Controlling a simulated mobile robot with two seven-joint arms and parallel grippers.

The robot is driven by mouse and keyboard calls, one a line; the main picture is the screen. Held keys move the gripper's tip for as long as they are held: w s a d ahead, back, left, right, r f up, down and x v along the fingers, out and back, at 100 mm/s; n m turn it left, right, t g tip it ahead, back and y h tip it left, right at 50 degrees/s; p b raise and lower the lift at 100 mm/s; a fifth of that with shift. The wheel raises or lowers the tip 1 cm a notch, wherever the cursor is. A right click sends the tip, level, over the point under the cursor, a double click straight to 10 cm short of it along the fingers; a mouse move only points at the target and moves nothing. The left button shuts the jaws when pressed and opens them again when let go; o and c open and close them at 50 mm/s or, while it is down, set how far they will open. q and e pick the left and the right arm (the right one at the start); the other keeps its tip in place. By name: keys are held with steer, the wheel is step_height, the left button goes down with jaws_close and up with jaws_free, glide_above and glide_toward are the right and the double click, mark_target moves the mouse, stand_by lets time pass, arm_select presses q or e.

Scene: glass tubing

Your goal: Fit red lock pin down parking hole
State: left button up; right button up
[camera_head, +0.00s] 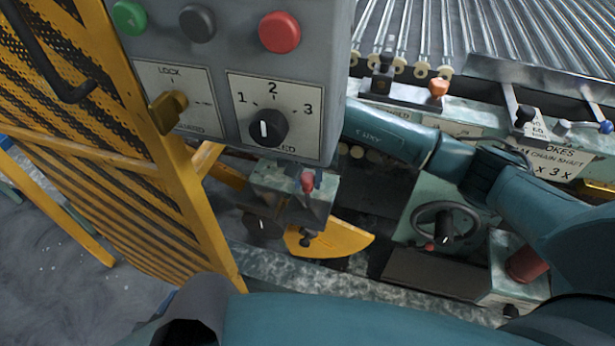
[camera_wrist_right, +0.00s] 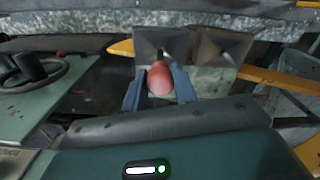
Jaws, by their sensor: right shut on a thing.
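The red lock pin (camera_head: 307,180) shows as a small red knob at the grey-green metal block (camera_head: 268,180) under the control box. In the right wrist view its rounded red head (camera_wrist_right: 160,79) sits between the two blue-grey fingers of my right gripper (camera_wrist_right: 160,88), which is shut on it. In the head view the right gripper (camera_head: 313,181) is largely hidden behind the box. My left gripper is not in view.
The control box (camera_head: 230,70) with buttons and a dial hangs close above the pin. A yellow curved plate (camera_head: 342,238) lies below the block. A handwheel (camera_head: 445,228) stands to the right, a yellow mesh guard (camera_head: 185,190) to the left. Rollers (camera_head: 480,40) lie behind.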

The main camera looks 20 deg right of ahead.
arm_select(q)
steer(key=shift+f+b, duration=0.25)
steer(key=shift+b, duration=0.05)
stand_by(0.4)
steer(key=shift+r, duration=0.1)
stand_by(0.4)
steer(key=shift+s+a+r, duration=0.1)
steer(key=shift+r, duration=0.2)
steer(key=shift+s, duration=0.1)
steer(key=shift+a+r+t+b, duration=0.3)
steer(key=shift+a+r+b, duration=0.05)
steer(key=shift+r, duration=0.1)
arm_select(e)
steer(key=shift+f, duration=0.4)
arm_select(q)
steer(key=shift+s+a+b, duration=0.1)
steer(key=shift+b, duration=0.2)
arm_select(e)
steer(key=shift+f, duration=0.3)
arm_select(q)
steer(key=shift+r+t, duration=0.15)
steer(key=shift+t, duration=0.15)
arm_select(e)
steer(key=shift+f, duration=0.2)
